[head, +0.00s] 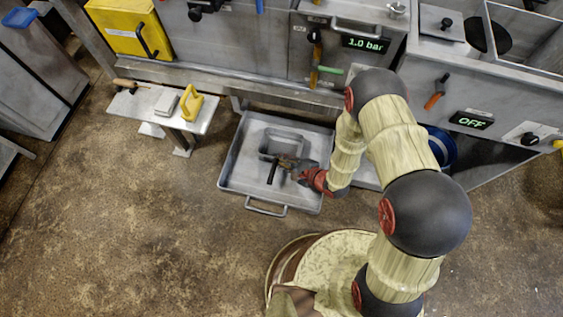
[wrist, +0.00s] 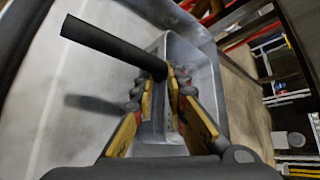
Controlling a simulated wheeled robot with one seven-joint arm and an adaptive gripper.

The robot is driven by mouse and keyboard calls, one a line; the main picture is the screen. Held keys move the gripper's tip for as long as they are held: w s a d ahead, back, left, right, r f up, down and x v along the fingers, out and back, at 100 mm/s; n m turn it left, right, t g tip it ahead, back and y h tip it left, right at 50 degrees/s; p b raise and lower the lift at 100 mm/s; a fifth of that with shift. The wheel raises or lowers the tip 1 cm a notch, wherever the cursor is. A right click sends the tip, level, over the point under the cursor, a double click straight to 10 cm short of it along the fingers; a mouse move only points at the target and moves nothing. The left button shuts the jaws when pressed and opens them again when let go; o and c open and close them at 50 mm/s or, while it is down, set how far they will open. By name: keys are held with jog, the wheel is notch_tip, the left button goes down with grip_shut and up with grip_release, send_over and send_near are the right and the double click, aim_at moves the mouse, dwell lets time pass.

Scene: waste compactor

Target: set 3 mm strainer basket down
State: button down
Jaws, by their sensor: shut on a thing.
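The strainer basket (head: 283,138) is a small grey metal box with a black bar handle (head: 272,171). In the head view it is within the outline of a large grey metal tray (head: 240,175) on the floor. My gripper (head: 289,163) is over the tray and shut on the basket at its handle side. In the wrist view the yellow-padded fingers (wrist: 172,84) close by the basket (wrist: 207,65), and the black handle (wrist: 112,46) sticks out to the upper left. The handle's shadow falls on the tray floor. I cannot tell whether the basket's bottom touches the tray.
A low bench (head: 147,105) with a yellow item (head: 192,103) stands left of the tray. The compactor machine (head: 240,50) runs along the back, with a blue round container (head: 440,148) at right. The floor left and in front of the tray is clear.

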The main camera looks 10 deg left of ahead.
jog(key=c, duration=1.8)
grip_release()
jog(key=shift+f, duration=0.2)
jog(key=p+v, duration=0.4)
jog(key=v, duration=0.8)
jog(key=shift+s, duration=0.1)
